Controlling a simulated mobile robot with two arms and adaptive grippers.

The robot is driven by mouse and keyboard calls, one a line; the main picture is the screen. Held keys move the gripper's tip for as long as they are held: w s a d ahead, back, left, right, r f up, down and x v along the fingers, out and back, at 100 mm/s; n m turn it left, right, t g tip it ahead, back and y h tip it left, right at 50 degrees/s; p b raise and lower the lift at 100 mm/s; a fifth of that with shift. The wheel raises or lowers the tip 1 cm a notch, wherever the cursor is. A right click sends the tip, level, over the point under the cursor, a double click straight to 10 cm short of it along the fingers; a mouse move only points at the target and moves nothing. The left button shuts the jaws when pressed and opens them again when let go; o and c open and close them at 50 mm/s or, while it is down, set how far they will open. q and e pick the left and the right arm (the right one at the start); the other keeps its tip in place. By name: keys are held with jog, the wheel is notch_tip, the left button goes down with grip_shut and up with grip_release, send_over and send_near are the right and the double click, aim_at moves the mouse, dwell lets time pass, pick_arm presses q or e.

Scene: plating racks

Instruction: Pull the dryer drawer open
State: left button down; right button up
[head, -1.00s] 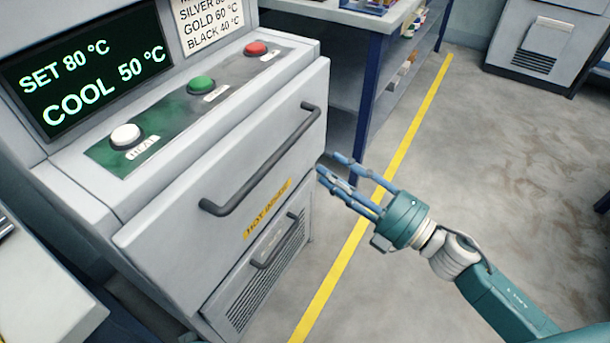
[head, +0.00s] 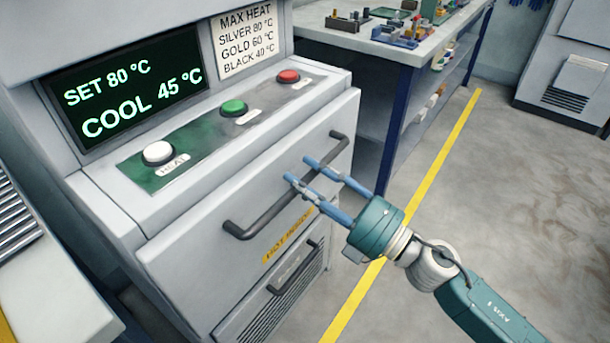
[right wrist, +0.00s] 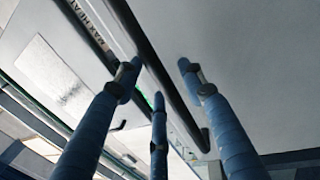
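The dryer drawer (head: 185,262) has a pale grey front with a long dark bar handle (head: 262,220) and a yellow "HOT INSIDE" label; it looks shut. My right gripper (head: 299,169) is in front of the drawer at the handle, and its blue fingers overlap the bar's middle in the head view. In the right wrist view the dark handle (right wrist: 165,70) runs between the spread blue fingers (right wrist: 158,80). The gripper is open, and I cannot tell whether any finger touches the bar. My left gripper is not in view.
A display (head: 130,90) reads SET 80 °C, COOL 45 °C, above white, green and red buttons (head: 235,107). A lower vented panel (head: 275,300) has its own handle. A workbench (head: 400,50) stands behind. The floor (head: 510,200) at right is clear.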

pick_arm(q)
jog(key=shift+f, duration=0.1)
pick_arm(e)
jog(key=shift+w+a, duration=0.1)
jog(key=shift+c, duration=0.5)
grip_shut()
